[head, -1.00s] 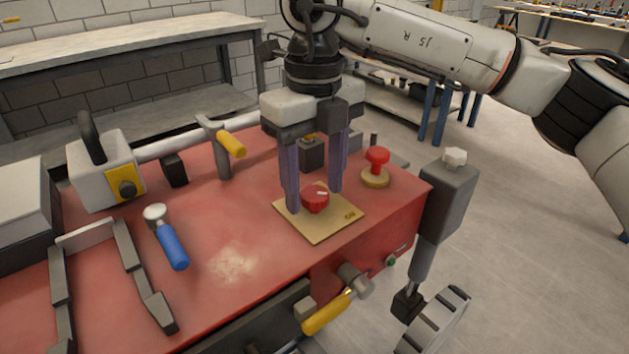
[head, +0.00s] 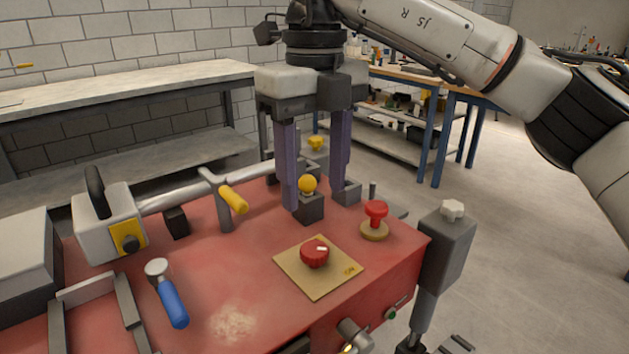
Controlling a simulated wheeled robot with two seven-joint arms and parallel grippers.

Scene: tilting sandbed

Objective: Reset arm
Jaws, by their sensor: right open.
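My right gripper (head: 317,202) hangs above the red bench top (head: 235,270) with its two purple-grey fingers pointing down. The fingers are spread apart and nothing is between them that they hold. A red knob (head: 314,254) with a white mark sits on a square tan plate (head: 319,282), below and in front of the fingers and apart from them. A yellow ball-topped lever (head: 308,185) on a dark block stands behind the knob and shows between the fingers. My left gripper is not in the picture.
A red mushroom button (head: 375,218) stands to the right of the plate. A blue-handled tool (head: 168,298) lies at the left. A pipe with a yellow-handled valve (head: 232,199) runs along the back. A grey post with a white knob (head: 445,245) stands at the right edge.

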